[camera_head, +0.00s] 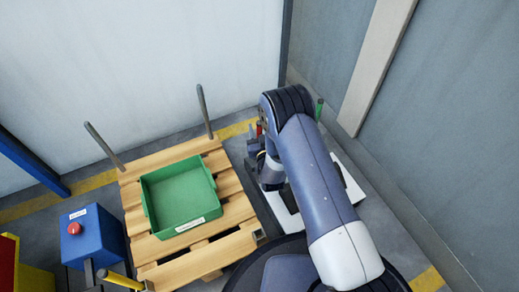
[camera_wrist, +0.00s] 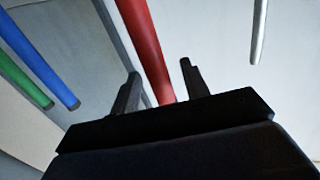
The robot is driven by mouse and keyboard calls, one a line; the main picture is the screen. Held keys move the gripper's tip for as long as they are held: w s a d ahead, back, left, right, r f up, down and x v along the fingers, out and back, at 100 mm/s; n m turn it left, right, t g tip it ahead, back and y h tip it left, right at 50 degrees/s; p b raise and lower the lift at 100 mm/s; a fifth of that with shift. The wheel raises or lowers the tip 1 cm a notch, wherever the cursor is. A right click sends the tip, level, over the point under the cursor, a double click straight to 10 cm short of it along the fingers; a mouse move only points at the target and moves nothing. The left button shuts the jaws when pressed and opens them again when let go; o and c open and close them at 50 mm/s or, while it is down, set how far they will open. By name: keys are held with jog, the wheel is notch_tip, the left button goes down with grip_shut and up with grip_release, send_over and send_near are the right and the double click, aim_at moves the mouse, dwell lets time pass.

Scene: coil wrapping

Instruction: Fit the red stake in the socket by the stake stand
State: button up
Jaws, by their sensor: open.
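The red stake (camera_wrist: 147,45) runs down the wrist view and passes, in the picture, between the two fingers of my open gripper (camera_wrist: 160,80). Its lower part is hidden behind the gripper body, and I cannot tell whether it touches a finger. In the head view only a small red piece (camera_head: 259,130) shows beside my wrist. A green stake (camera_head: 319,108) stands right of my arm; the green stake (camera_wrist: 25,80) and a blue stake (camera_wrist: 40,55) show at left in the wrist view. My arm hides most of the stand, and I cannot make out the socket.
A wooden pallet (camera_head: 229,187) holds a green bin (camera_head: 184,229) at left, with grey posts (camera_head: 104,146) at its far edge. A blue box with a red button (camera_head: 92,238) stands left of it. Walls close off the back and right.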

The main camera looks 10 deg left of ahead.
jog(key=shift+w, duration=0.1)
jog(key=shift+c, duration=0.2)
grip_shut()
dwell(0.4)
